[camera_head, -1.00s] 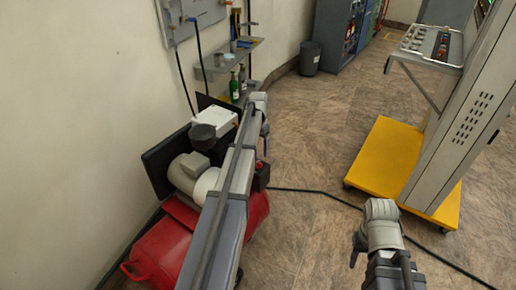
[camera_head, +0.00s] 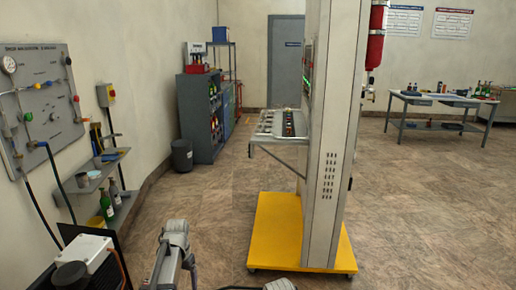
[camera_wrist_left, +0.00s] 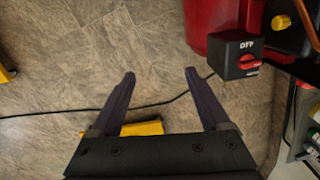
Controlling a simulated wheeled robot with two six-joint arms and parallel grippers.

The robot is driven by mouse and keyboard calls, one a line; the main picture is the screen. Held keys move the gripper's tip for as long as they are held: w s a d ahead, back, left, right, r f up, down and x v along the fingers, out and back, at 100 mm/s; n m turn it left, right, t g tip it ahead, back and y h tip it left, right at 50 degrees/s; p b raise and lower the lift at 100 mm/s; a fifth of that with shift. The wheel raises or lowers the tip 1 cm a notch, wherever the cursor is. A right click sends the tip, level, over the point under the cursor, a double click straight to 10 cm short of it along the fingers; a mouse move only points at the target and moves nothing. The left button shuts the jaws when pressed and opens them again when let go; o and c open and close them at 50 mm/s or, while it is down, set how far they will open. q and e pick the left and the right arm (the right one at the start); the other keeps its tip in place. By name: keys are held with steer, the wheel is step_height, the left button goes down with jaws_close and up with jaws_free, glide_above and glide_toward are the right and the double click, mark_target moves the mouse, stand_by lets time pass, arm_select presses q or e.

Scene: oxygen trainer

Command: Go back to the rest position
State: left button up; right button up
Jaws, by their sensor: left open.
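A tall cabinet (camera_head: 328,160) stands on a yellow wheeled base (camera_head: 275,235) ahead. The wall panel (camera_head: 42,115), shelf (camera_head: 90,182) and white box (camera_head: 85,252) are at left. A dark cable (camera_wrist_left: 165,100) crosses the floor below the fingers.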

arm_select(q)
steer(key=s+d+m, duration=0.2)
steer(key=s+d, duration=1.8)
steer(key=s, duration=0.2)
step_height(320, 180, up, 15)
steer(key=p, duration=1.4)
steer(key=shift+w+d+y+p, duration=0.15)
steer(key=shift+w+y+p, duration=0.2)
steer(key=shift+y, duration=0.05)
steer(key=shift+f, duration=0.15)
